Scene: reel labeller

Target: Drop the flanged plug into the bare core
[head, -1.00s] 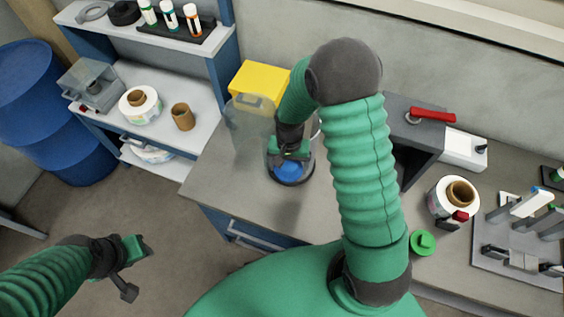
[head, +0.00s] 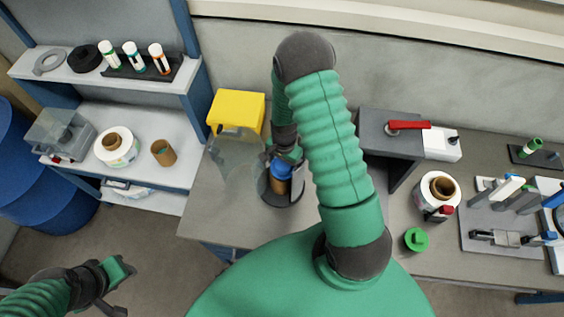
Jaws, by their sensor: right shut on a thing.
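My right gripper (head: 288,154) is shut on a blue plug-like piece (head: 281,168) above the bench. A brown tube (head: 278,185) shows directly below the blue piece, over a dark round base (head: 287,200). I cannot tell whether the tube hangs from the blue piece or stands on the base. A bare brown cardboard core (head: 163,152) stands on the left shelf. A green flanged plug (head: 415,240) sits on the bench, right of my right arm. My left gripper (head: 122,287) is open and empty at the lower left, over the floor.
A clear curved guard (head: 236,160) and a yellow box (head: 236,108) stand left of the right gripper. A white reel (head: 117,147) lies on the shelf. On the right are a grey machine with a red handle (head: 408,125), another reel (head: 437,190) and a clamp plate (head: 480,243).

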